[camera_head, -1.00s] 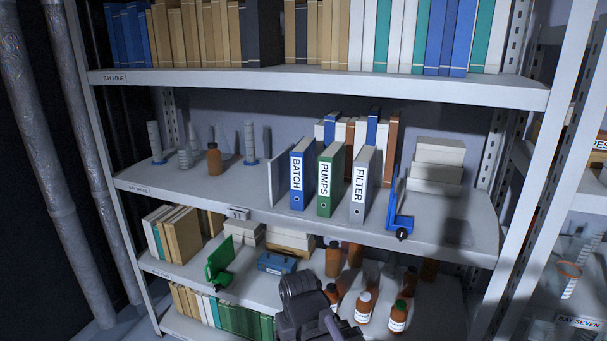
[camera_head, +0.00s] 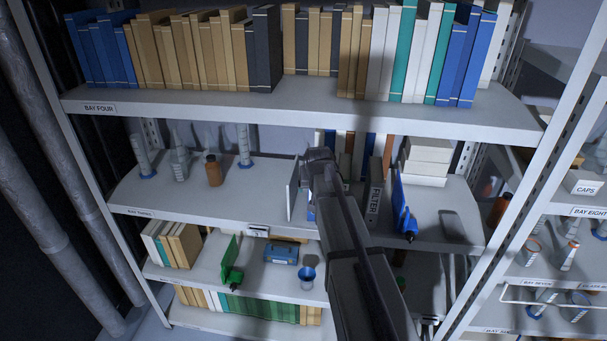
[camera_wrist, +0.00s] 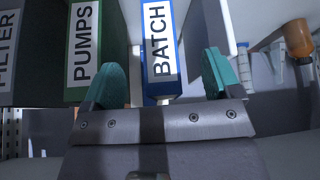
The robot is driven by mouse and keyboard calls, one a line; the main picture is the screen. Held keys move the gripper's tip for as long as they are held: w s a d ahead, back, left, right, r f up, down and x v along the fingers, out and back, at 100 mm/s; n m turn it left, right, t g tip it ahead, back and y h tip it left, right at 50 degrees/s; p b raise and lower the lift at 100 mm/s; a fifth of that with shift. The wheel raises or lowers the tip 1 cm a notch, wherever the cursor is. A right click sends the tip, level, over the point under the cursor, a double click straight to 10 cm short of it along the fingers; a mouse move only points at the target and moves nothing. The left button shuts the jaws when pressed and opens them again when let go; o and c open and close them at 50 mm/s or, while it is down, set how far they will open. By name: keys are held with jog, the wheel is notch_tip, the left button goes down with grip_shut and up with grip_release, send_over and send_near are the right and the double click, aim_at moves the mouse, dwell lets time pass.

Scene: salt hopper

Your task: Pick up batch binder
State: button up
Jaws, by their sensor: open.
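The batch binder (camera_wrist: 161,88) is blue with a white BATCH label. In the wrist view it stands at upper middle, in line with the gap between my fingertips. My gripper (camera_wrist: 162,75) is open, with one teal finger on each side of that gap. I cannot tell whether the fingertips reach past the binder's spine; no contact shows. In the head view my arm hides nearly all of the binder, leaving a blue sliver (camera_head: 311,209), and my fingers are hidden too.
The green PUMPS binder (camera_wrist: 97,50) stands beside the batch binder, close to one finger. The grey FILTER binder (camera_head: 375,205) is beyond it. A grey panel (camera_head: 293,190) stands on the other side. A shelf (camera_head: 300,112) runs above; a brown bottle (camera_head: 214,172) stands left.

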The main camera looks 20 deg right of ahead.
jog(key=w+d, duration=0.1)
jog(key=w, duration=0.1)
jog(key=w+d, duration=0.1)
jog(key=w, duration=0.1)
jog(key=w+d, duration=0.1)
jog(key=w, duration=0.1)
jog(key=shift+w+d+r, duration=0.1)
jog(key=shift+w+d, duration=0.25)
jog(key=shift+w, duration=0.05)
jog(key=w, duration=0.1)
jog(key=w+d, duration=0.1)
jog(key=w, duration=0.1)
jog(key=shift+w+d+f+b, duration=0.3)
jog(key=shift+w+f+b, duration=0.2)
jog(key=shift+w, duration=0.15)
jog(key=shift+f, duration=0.2)
jog(key=shift+c, duration=0.4)
grip_shut()
